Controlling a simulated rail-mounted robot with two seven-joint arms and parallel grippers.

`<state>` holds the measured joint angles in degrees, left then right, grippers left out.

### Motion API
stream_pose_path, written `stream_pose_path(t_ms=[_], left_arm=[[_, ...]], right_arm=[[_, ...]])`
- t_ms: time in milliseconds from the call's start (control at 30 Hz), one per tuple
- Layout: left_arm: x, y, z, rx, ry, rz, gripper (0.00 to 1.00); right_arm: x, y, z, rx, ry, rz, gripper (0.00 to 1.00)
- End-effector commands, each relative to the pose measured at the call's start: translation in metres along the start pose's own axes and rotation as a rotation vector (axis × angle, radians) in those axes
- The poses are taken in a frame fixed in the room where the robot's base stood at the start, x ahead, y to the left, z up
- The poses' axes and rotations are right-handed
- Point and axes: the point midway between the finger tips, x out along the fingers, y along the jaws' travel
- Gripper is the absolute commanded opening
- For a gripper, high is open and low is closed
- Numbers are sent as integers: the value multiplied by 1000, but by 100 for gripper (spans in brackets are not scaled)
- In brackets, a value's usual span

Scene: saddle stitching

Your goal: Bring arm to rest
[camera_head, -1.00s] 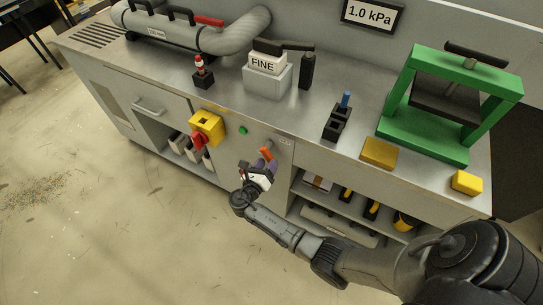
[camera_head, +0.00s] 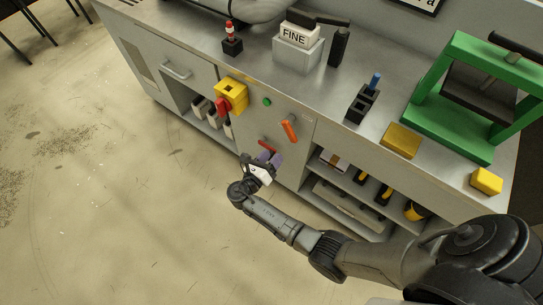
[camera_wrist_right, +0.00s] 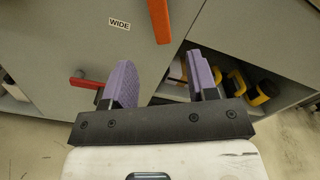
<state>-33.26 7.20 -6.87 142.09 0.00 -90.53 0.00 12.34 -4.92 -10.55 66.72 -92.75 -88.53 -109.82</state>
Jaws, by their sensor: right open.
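My right arm comes in from the lower right of the head view. Its gripper (camera_head: 268,158) is in front of the grey bench's front panel, below the orange handle (camera_head: 289,131). In the right wrist view the two purple-padded fingers (camera_wrist_right: 162,82) stand wide apart with nothing between them. The orange handle (camera_wrist_right: 159,20) shows beyond the fingers at the top, and a red handle (camera_wrist_right: 86,83) shows left of them. My left gripper is not in view.
The bench (camera_head: 195,42) carries a green press (camera_head: 449,133), yellow blocks (camera_head: 401,141), a FINE-labelled box (camera_head: 297,52) and a black holder (camera_head: 362,103). A yellow box with a red knob (camera_head: 232,95) sits on the front. An open shelf (camera_head: 345,185) is right of the gripper.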

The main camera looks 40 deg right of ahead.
Motion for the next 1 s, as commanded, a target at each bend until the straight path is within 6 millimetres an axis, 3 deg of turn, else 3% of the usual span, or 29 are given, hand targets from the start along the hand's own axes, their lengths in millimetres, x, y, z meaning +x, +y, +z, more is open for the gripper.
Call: stream_pose_path(t_ms=[367, 533, 667, 800, 900, 1000], left_arm=[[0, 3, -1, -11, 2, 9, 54], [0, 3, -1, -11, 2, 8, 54], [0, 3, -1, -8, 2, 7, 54], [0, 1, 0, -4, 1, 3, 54], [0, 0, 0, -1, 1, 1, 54], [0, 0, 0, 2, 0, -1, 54]], right_arm=[[0, 0, 0, 16, 0, 0, 53], [0, 0, 0, 208, 0, -1, 53], [0, 2, -8, 511, 50, 0, 53], [-3, 8, -16, 945, 245, -29, 53], [-10, 11, -6, 1309, 443, -90, 53], [-22, 13, 18, 1690, 697, -186, 53]])
